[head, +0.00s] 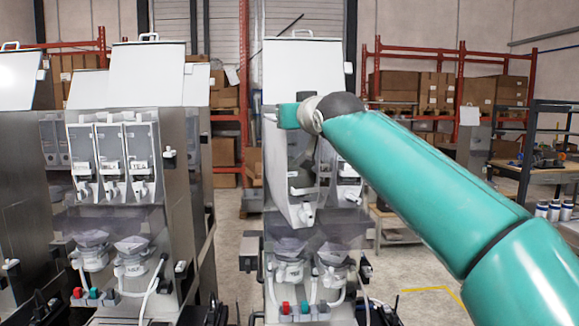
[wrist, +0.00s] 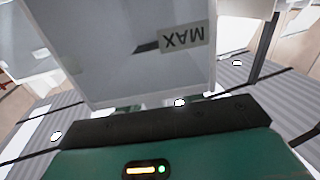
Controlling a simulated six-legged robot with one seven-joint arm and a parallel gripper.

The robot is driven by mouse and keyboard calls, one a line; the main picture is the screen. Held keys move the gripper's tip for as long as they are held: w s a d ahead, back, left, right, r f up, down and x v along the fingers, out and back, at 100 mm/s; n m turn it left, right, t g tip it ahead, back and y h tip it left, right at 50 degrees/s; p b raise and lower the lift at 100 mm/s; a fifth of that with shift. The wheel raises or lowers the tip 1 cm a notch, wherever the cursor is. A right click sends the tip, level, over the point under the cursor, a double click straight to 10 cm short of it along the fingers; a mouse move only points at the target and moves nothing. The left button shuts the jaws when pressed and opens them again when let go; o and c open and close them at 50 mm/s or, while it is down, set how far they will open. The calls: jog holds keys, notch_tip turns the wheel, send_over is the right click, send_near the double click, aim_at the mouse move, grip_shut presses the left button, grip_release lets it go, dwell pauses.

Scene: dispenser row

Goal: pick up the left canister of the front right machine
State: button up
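The front right machine (head: 302,75) stands at the middle of the head view with its white lid raised. Its left canister (head: 278,165) is out in front of the row, tilted, with its spout lower than its neighbour's. The right canister (head: 348,185) stays in place, partly behind my arm. My gripper (head: 290,116) is at the top of the left canister, and its fingers are hidden. In the wrist view the canister (wrist: 120,50), with an upside-down MAX label, is close against my gripper (wrist: 170,121). It looks held there.
Another machine (head: 145,85) with several canisters stands to the left, with a narrow gap between the two. Funnels and hoses (head: 290,265) sit below the canisters. Red shelves of boxes (head: 430,90) and a workbench (head: 545,165) stand behind on the right.

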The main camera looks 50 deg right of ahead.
jog(key=shift+s, duration=0.1)
grip_shut()
dwell(1.3)
